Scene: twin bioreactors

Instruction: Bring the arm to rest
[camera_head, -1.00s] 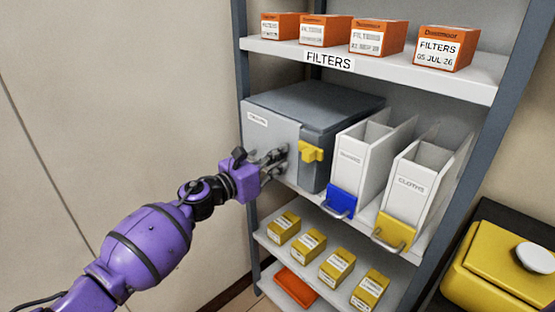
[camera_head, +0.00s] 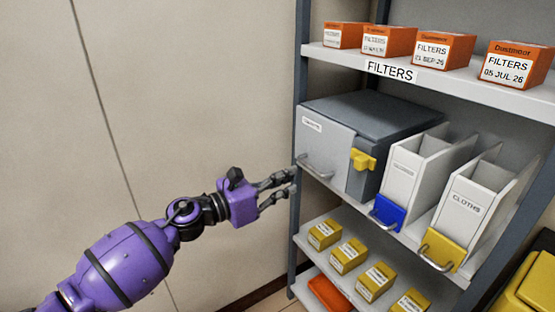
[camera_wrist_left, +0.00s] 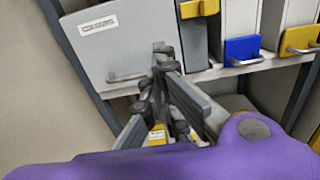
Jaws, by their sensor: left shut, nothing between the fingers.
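My left arm, purple with dark joints, reaches in from the left in the head view. Its gripper (camera_head: 291,182) is shut and empty. It hangs in front of the shelf's left post, just left of the grey box (camera_head: 328,143) on the middle shelf. It appears apart from the box's metal handle (camera_head: 315,166), though the depth gap is hard to judge. In the left wrist view the closed fingers (camera_wrist_left: 163,58) show in front of the grey box (camera_wrist_left: 120,45), near its handle (camera_wrist_left: 126,78). My right gripper is not in view.
The shelf rack's upper board (camera_head: 450,83) holds orange filter boxes (camera_head: 445,50). White holders with a blue front (camera_head: 387,212) and a yellow front (camera_head: 441,250) stand beside the grey box. Yellow boxes (camera_head: 348,256) sit below. The wall (camera_head: 190,90) on the left is bare.

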